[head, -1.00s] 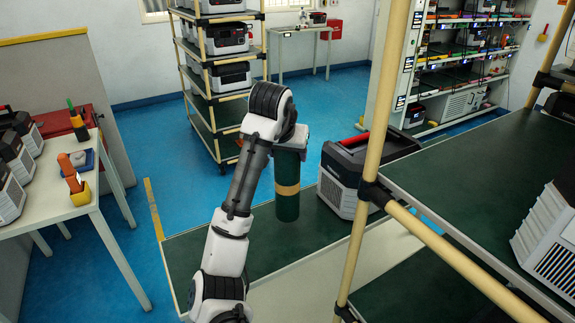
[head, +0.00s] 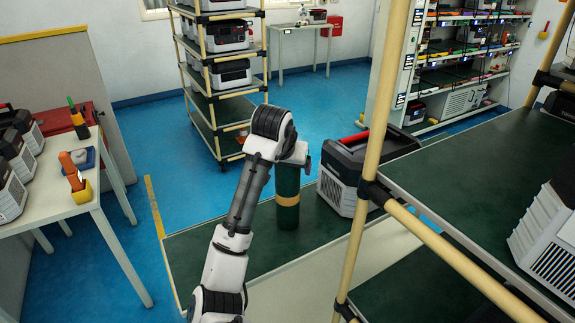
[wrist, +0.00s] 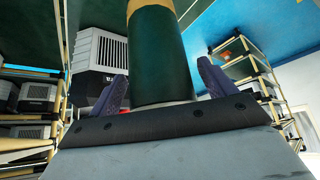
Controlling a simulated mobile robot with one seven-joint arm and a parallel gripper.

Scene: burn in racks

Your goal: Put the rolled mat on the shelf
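The rolled mat (head: 287,184) is a dark green cylinder with a tan band. It is upright over the green bench top at the middle of the head view, left of a grey case. I cannot tell whether its base touches the bench. My gripper (head: 292,157) is at the mat's top end, with its fingers mostly hidden in the head view. A green shelf (head: 480,165) on tan posts is at the right.
A grey case (head: 340,190) with a red handle stands right of the mat. A tan post (head: 372,150) and a sloping rail (head: 450,255) border the right shelf. Another case (head: 545,245) is on that shelf. A white table (head: 60,205) stands left. Bench space left of the mat is clear.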

